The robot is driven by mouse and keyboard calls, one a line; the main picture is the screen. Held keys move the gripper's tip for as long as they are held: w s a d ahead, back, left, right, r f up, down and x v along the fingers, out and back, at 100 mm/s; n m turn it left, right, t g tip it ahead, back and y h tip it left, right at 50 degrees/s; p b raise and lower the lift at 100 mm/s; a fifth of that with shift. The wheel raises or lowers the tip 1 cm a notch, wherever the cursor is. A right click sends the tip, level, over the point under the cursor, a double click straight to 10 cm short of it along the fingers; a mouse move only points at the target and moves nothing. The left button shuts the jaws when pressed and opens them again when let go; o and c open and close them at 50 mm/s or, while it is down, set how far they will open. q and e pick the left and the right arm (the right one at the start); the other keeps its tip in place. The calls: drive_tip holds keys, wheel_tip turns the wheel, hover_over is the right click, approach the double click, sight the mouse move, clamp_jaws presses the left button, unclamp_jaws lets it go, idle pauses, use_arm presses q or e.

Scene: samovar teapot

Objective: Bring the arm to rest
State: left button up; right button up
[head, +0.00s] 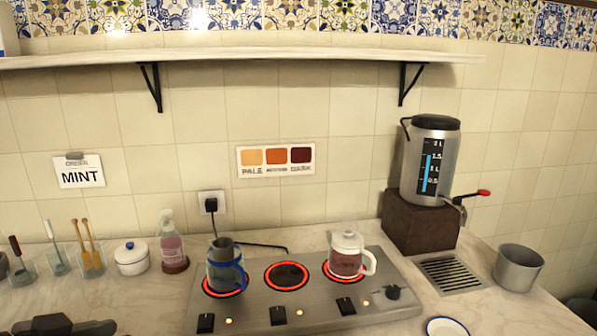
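A dark, cut-off shape (62,326) at the bottom left edge appears to be part of my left arm or gripper; its fingers cannot be made out. My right gripper is out of view. A glass teapot (347,262) with a white lid and handle and reddish-brown contents stands upright on the right burner of the steel hob (340,306). A glass vessel (224,276) with a blue handle and a grey top stands on the left burner. The middle burner (287,276) is bare. All three burner rings glow red.
A samovar (430,165) with a red-handled tap stands on a brown block (420,220), with a drain grate (451,273) and metal pot (518,267) nearby. A blue-rimmed saucer (446,327) lies in front. A white jar (131,258), bottle (173,245) and utensil cups (91,261) stand left. A shelf (240,55) hangs above.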

use_arm(q)
drive_tip(key=s+d+f+n+g+y, duration=0.2)
drive_tip(key=s+d+f+g, duration=0.2)
drive_tip(key=s+f, duration=0.5)
drive_tip(key=s+d+f+n+g+y, duration=0.1)
drive_tip(key=s+d+f+g+y, duration=0.25)
drive_tip(key=s+f, duration=0.5)
drive_tip(key=w+d+f+t+h+b, duration=0.1)
drive_tip(key=w+f+t, duration=0.2)
drive_tip(key=f, duration=0.4)
drive_tip(key=w+d+f+t+h+b, duration=0.1)
drive_tip(key=w+d+f+t, duration=0.1)
drive_tip(key=w+f+t, duration=0.2)
drive_tip(key=shift+w+f, duration=0.4)
drive_tip(key=shift+f, duration=0.95)
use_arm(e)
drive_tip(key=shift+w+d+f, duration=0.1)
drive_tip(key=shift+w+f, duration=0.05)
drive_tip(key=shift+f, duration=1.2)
use_arm(q)
drive_tip(key=shift+a, duration=0.1)
